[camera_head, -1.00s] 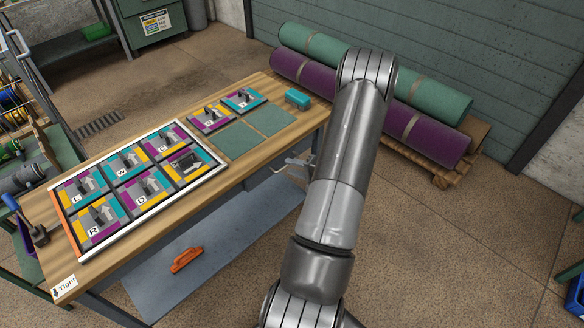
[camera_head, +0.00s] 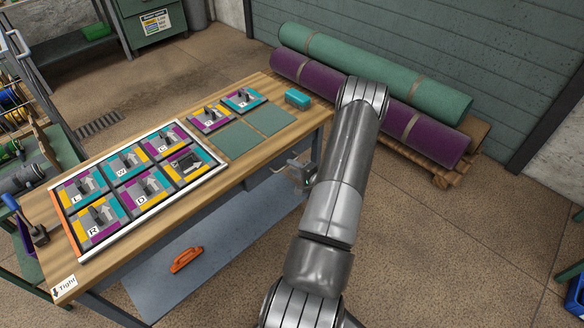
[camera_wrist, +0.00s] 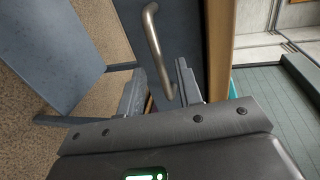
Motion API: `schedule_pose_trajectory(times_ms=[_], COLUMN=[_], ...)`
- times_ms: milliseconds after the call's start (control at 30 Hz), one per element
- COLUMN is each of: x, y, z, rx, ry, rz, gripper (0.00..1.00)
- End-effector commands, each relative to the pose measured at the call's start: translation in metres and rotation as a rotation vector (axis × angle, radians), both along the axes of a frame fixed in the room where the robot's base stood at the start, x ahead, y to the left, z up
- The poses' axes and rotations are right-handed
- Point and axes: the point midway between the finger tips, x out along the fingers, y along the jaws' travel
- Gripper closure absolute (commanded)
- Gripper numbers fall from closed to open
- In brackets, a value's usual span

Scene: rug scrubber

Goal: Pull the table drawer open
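The wooden-topped table (camera_head: 150,232) stands at the left in the head view. Under its right part the drawer is mostly hidden by the table and my arm. In the wrist view the dark drawer front (camera_wrist: 190,35) carries a curved metal bar handle (camera_wrist: 152,36). My gripper (camera_head: 285,164) is beside the table's front edge. In the wrist view my gripper (camera_wrist: 160,68) is open, with one finger on each side of the handle's lower part. A gap shows between each finger and the bar; I cannot tell how deep the handle sits between them.
The tabletop holds a framed tray (camera_head: 118,242) of letter tiles, loose tiles and a teal block (camera_head: 298,98). An orange tool (camera_head: 186,259) lies on the lower shelf (camera_head: 215,262). Rolled rugs (camera_head: 370,78) lie by the back wall.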

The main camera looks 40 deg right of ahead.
Motion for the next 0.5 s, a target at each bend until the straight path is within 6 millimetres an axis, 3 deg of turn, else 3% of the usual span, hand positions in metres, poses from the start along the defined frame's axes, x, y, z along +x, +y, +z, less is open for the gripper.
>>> schedule_pose_trajectory(times_ms=[133,400,500], x=[0.0101,0.0116,0.0115], y=[0.0001,0.0,0.0], z=[-0.0017,-0.002,-0.002], rx=[0.0,0.001,0.001], ry=[-0.001,0.0,0.0], rz=[0.0,0.0,0.0], gripper=[0.67,0.67,0.74])
